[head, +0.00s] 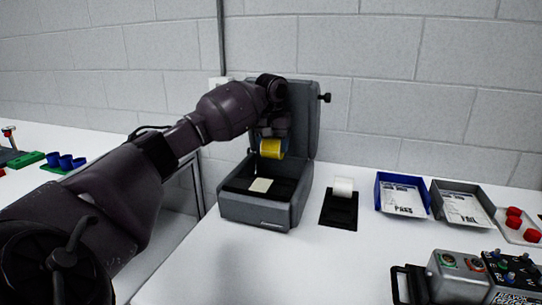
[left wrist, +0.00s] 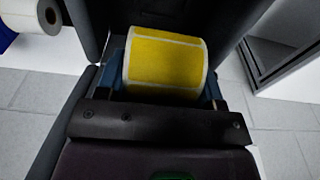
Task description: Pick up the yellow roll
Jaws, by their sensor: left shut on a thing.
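The yellow roll (head: 272,148) is a roll of yellow labels with a pale edge. My left gripper (head: 262,150) is shut on it and holds it above the open grey machine (head: 262,213), in front of its raised lid. In the left wrist view the yellow roll (left wrist: 165,62) sits between the fingers of the left gripper (left wrist: 163,85), one at each end. My right gripper is not in view.
A white roll (head: 343,186) stands on a black holder (head: 339,212) right of the machine. A blue PASS tray (head: 380,200) and a grey FAIL tray (head: 440,207) stand farther right. A button box (head: 458,275) is at the front right. The table front centre is clear.

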